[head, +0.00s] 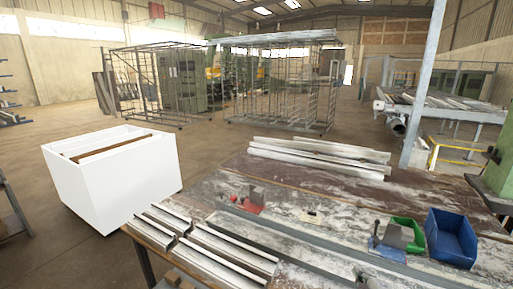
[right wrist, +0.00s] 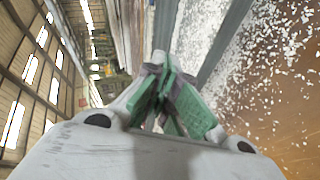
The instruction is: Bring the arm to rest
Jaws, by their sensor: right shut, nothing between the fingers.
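My right gripper (head: 367,278) shows only as a small grey part at the bottom edge of the head view, over the near side of the workbench (head: 325,232). In the right wrist view my right gripper (right wrist: 165,95) has its green-padded fingers together, with nothing held between them. The bench surface with white flecks (right wrist: 275,70) lies to the right of the fingers in that view. My left gripper is in neither view.
Metal profiles (head: 225,255) lie at the bench's front left, others (head: 318,158) at its back. A white box (head: 110,185) stands left of the bench.

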